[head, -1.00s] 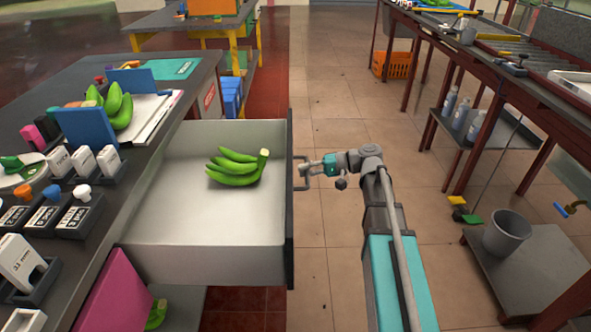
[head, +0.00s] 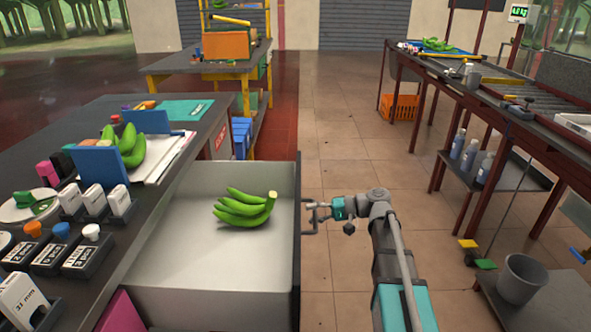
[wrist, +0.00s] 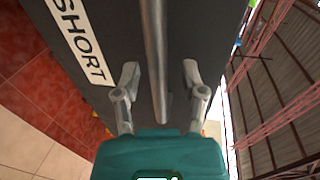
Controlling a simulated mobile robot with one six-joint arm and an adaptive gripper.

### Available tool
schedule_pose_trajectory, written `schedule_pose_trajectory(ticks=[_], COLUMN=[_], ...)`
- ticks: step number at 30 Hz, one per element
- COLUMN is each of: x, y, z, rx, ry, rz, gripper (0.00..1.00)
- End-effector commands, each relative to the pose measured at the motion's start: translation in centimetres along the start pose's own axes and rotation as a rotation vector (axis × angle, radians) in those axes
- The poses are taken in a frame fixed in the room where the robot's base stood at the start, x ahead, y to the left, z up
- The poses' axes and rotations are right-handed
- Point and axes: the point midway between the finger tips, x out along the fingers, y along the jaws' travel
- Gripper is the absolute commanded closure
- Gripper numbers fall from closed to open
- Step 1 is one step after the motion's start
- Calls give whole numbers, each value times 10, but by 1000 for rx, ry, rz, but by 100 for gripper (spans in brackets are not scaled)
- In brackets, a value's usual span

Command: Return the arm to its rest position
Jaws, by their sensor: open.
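My gripper (head: 314,217) is at the front of an open drawer (head: 155,290), beside the drawer's bar handle (head: 304,186). In the wrist view my gripper (wrist: 160,88) is open, with the handle bar (wrist: 155,60) running between its two fingers. I cannot tell whether the fingers touch the bar. The dark drawer front (wrist: 110,40) carries a label (wrist: 78,38) reading "SHORT". My arm (head: 390,250) reaches forward from the bottom of the head view. A bunch of green bananas (head: 245,210) lies inside the drawer.
The worktop (head: 185,112) on the left holds stamps, boards and more bananas. On the right stand a roller table (head: 480,92) and a low table with a grey bucket (head: 521,280). An orange crate (head: 399,107) is farther back.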

Motion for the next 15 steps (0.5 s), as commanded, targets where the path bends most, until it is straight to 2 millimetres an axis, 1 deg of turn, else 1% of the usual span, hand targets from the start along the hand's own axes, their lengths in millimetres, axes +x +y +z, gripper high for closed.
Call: schedule_pose_trajectory(ticks=[5, 8, 11, 13, 15], x=[-8, -21, -37, -49, -47], y=[-1, -1, 0, 5, 15], z=[-5, -13, -22, -26, -22], rx=[1, 3, 5, 7, 7], ry=[33, 81, 145, 191, 196], rz=[13, 29, 59, 99, 145], gripper=[46, 46, 46, 46, 46])
